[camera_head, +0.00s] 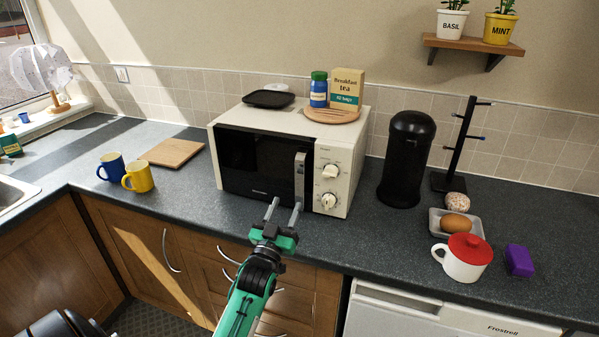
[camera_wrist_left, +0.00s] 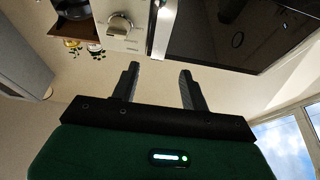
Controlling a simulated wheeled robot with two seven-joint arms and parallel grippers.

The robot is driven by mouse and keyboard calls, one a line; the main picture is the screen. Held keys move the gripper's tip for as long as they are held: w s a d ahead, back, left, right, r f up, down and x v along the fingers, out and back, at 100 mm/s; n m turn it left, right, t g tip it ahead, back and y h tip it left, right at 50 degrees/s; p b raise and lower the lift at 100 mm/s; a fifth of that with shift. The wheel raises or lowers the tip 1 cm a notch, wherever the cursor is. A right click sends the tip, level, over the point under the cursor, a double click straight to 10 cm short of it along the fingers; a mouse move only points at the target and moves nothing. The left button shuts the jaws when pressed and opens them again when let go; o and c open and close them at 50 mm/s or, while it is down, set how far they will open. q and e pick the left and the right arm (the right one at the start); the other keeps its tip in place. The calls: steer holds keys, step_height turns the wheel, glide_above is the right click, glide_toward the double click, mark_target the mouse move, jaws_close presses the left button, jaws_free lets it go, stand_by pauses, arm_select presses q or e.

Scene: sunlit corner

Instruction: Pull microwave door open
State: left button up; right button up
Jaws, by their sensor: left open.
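The white microwave (camera_head: 334,155) stands on the dark worktop with its black glass door (camera_head: 250,163) shut. The door handle (camera_head: 299,178) is a grey upright bar at the door's right edge, beside two knobs. My left gripper (camera_head: 287,204) is open and empty, in front of the door near the handle's lower end. In the left wrist view, the picture is turned over; the handle (camera_wrist_left: 160,30) shows beyond and between the two fingertips (camera_wrist_left: 159,75), apart from them. The dark door (camera_wrist_left: 235,35) fills the upper right there. My right gripper is not in view.
A black tray (camera_head: 268,99), a blue jar (camera_head: 318,92) and a tea box (camera_head: 347,88) sit on top of the microwave. Blue and yellow mugs (camera_head: 140,177) stand left, a black bin (camera_head: 406,160) right. The worktop before the door is clear.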

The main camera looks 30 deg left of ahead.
mark_target(299, 174)
arm_select(q)
steer(key=p+x, duration=0.3)
steer(key=x, duration=0.7)
steer(key=shift+w+r, duration=0.15)
steer(key=shift+w, duration=0.15)
steer(key=shift+x, duration=0.8)
steer(key=shift+a, duration=0.1)
jaws_close()
